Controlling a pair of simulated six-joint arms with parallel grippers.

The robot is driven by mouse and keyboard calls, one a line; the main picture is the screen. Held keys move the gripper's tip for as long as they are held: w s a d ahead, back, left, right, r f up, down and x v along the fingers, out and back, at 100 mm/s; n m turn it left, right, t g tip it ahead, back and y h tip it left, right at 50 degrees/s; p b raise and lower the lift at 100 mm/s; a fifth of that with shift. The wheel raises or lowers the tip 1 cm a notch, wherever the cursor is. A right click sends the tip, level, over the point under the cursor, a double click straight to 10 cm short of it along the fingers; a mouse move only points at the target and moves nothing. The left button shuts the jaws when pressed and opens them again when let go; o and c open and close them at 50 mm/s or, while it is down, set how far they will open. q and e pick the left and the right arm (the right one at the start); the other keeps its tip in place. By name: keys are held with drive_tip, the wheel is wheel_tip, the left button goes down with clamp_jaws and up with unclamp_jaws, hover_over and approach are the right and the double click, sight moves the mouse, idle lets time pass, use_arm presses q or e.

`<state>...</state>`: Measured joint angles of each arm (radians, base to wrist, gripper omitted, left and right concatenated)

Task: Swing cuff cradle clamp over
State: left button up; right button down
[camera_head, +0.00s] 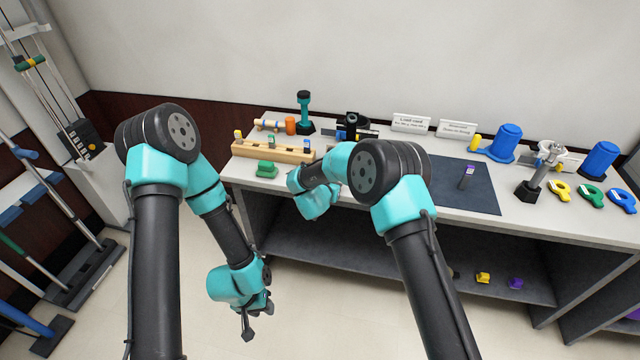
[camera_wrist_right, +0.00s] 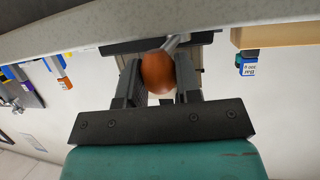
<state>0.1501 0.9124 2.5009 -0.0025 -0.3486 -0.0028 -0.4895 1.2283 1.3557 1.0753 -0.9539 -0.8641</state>
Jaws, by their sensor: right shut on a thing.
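In the right wrist view, an orange-brown ball knob (camera_wrist_right: 157,72) sits between the fingers of my right gripper (camera_wrist_right: 159,84), which is shut on it. A grey metal lever (camera_wrist_right: 176,42) runs from the knob toward a dark clamp body at the table edge, partly hidden. In the head view, a black clamp-like fixture (camera_head: 352,124) stands at the back of the table, partly behind my right arm. My right gripper's fingers and the knob are hidden there by that arm. My left gripper (camera_head: 257,318) hangs low over the floor, in front of the table, empty, with its fingers apart.
A dark mat (camera_head: 466,188), blue cylinders (camera_head: 506,143) and coloured rings are to the right. Exercise equipment (camera_head: 60,110) is at the far left.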

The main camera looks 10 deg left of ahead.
drive_tip(key=shift+a+r, duration=0.1)
drive_tip(key=c, duration=0.8)
unclamp_jaws()
drive_tip(key=v, duration=1.7)
drive_tip(key=shift+s, duration=0.25)
drive_tip(key=s+d+f+n+g+y, duration=0.1)
drive_tip(key=s+d+f+g+y, duration=0.1)
drive_tip(key=d+f, duration=0.7)
drive_tip(key=s+d+f+g+y, duration=0.1)
drive_tip(key=d+f+g+y, duration=0.15)
drive_tip(key=d+f, duration=0.65)
drive_tip(key=s+d+f+g+y, duration=0.1)
drive_tip(key=s+d+g, duration=0.3)
drive_tip(key=s+d, duration=0.4)
drive_tip(key=s+d+f+g+y, duration=0.1)
drive_tip(key=s+d+f+g, duration=0.1)
drive_tip(key=s+d, duration=0.5)
drive_tip(key=s+g, duration=0.1)
drive_tip(key=s, duration=0.5)
drive_tip(key=shift+d+g+y, duration=0.35)
